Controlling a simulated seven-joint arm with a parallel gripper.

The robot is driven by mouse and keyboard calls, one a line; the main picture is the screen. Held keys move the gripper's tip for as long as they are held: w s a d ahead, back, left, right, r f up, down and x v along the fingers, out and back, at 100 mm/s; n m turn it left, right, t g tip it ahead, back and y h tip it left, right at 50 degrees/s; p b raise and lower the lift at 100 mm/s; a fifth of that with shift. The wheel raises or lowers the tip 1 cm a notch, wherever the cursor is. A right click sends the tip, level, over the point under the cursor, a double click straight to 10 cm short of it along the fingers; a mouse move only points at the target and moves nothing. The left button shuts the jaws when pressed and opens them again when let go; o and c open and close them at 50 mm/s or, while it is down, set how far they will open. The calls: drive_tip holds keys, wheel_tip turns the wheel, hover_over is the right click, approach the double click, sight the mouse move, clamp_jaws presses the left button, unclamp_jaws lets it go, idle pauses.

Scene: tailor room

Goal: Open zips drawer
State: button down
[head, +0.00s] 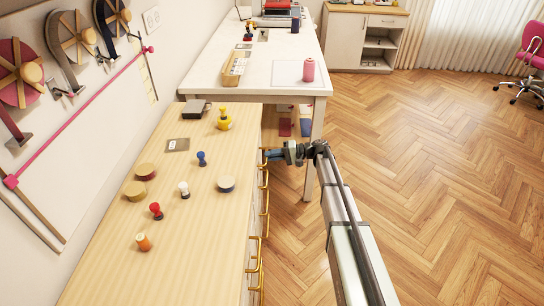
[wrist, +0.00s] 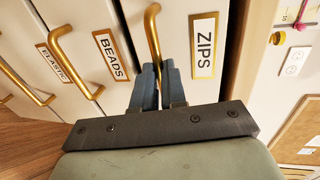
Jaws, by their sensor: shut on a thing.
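The zips drawer (wrist: 232,20) has a white front with a gold-framed label reading ZIPS (wrist: 204,45) and a gold bar handle (wrist: 153,35) in the wrist view. My gripper (wrist: 158,72) is shut on the lower end of that handle. In the head view my gripper (head: 268,155) reaches the front of the wooden-topped cabinet (head: 215,225) at its far end. The fingers and the handle are too small there to make out well. The drawer front looks about level with its neighbour in the wrist view.
Drawers labelled BEADS (wrist: 112,54) and ELASTIC (wrist: 54,62) sit beside it, with gold handles. A white table (head: 275,73) stands just beyond.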

drive_tip(key=f+v, duration=0.2)
drive_tip(key=v, duration=1.1)
drive_tip(key=d+f+v, duration=0.1)
drive_tip(key=f+v, duration=0.2)
drive_tip(key=v, duration=0.9)
drive_tip(key=shift+d, duration=0.4)
drive_tip(key=shift+f, duration=0.1)
drive_tip(key=c, duration=1.2)
unclamp_jaws()
drive_tip(key=shift+d, duration=0.15)
drive_tip(key=shift+v, duration=3.65)
